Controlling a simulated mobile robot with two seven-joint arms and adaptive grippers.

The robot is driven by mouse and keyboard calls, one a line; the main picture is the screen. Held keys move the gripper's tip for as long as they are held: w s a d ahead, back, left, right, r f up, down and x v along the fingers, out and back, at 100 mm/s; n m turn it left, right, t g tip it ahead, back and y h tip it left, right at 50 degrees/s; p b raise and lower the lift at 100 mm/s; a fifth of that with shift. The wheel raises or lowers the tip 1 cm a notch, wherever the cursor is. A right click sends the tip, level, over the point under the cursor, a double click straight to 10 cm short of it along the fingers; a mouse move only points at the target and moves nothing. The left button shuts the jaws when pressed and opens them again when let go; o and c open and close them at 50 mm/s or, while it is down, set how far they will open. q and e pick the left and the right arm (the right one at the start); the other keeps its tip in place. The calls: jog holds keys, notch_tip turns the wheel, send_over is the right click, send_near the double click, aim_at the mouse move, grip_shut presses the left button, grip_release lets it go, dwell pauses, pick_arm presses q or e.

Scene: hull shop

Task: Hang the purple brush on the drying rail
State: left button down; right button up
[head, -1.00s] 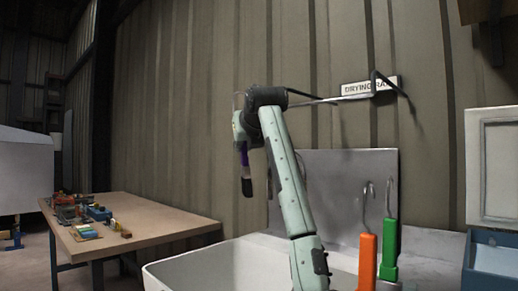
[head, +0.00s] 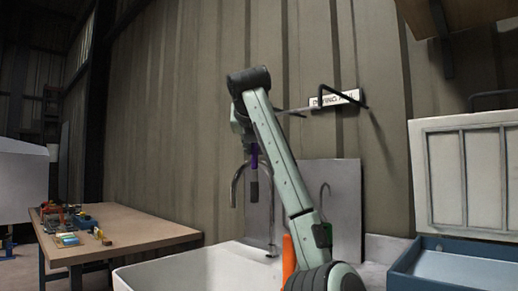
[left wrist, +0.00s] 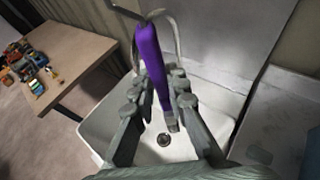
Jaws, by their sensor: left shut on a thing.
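My left gripper (left wrist: 158,92) is shut on the purple brush (left wrist: 148,48) and holds it above the white sink. In the head view the brush (head: 254,158) hangs below the wrist with its dark end down; my arm hides most of the gripper there. A thin hook shows at the handle's top in the left wrist view. The drying rail (head: 300,110) is a thin bar with a black bracket on the corrugated wall, right of the brush and higher; the two are apart. A white sign (head: 320,101) is behind it, partly covered. My right gripper is not in view.
The white sink (head: 190,268) has a tall curved tap (head: 235,185) beside the brush. An orange handle (head: 288,258) stands partly behind my arm. A workbench (head: 120,238) with clutter is at left, a blue bin (head: 400,268) at right.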

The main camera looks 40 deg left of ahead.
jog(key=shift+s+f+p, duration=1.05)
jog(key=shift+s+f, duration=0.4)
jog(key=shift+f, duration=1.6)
pick_arm(q)
jog(key=w+d+f+b, duration=0.2)
jog(key=w+d+f, duration=0.1)
jog(key=w+d, duration=0.3)
jog(key=shift+d, duration=0.9)
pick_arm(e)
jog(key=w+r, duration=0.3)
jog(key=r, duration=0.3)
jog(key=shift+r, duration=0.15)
pick_arm(q)
jog(key=shift+s, duration=0.1)
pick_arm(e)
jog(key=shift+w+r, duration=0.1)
pick_arm(q)
jog(key=c, duration=1.4)
grip_release()
jog(key=shift+c, duration=0.2)
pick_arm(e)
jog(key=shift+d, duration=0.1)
